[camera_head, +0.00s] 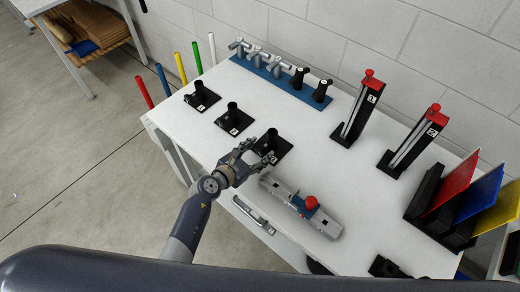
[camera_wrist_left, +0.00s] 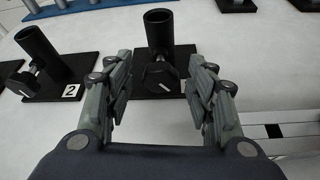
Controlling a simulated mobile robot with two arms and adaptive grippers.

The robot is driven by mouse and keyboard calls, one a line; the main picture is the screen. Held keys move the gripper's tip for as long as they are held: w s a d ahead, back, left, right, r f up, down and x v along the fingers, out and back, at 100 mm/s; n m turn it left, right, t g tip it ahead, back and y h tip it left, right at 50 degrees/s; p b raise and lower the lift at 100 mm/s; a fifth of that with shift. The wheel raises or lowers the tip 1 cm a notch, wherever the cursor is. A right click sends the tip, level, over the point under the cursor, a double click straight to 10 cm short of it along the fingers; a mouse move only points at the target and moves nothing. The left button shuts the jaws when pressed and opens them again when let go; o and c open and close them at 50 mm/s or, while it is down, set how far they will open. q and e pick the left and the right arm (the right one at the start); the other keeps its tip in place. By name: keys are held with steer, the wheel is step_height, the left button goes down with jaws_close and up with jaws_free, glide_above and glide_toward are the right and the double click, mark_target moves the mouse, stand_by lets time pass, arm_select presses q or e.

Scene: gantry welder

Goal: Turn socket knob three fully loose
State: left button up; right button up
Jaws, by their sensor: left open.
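Socket three is the nearest black upright tube on a black base plate (camera_head: 280,148), at the table's front edge. In the left wrist view the socket (camera_wrist_left: 158,30) stands straight ahead, with its dark knob (camera_wrist_left: 161,77) low on the side facing me. My left gripper (camera_head: 257,154) is open just in front of this socket. In the left wrist view its fingers (camera_wrist_left: 160,92) stand to either side of the knob, with gaps showing; contact cannot be told. Socket two (camera_head: 233,118), labelled 2, also shows in the left wrist view (camera_wrist_left: 40,50). My right gripper is not in view.
A further socket (camera_head: 201,95) stands beyond socket two. A grey rail fixture with a red knob (camera_head: 311,203) lies right of my gripper. A blue rack (camera_head: 270,75) is at the back. Two red-topped stands (camera_head: 355,112) (camera_head: 412,140) and coloured panels (camera_head: 478,200) are right.

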arm_select(q)
steer(key=shift+x, duration=0.8)
steer(key=c, duration=1.1)
steer(key=shift+a+n+g+h+p, duration=0.15)
steer(key=shift+n+g+h+p, duration=0.2)
steer(key=shift+n+g+h, duration=0.6)
steer(key=shift+n+h+b, duration=0.45)
steer(key=shift+n+b, duration=0.05)
steer(key=shift+n, duration=0.75)
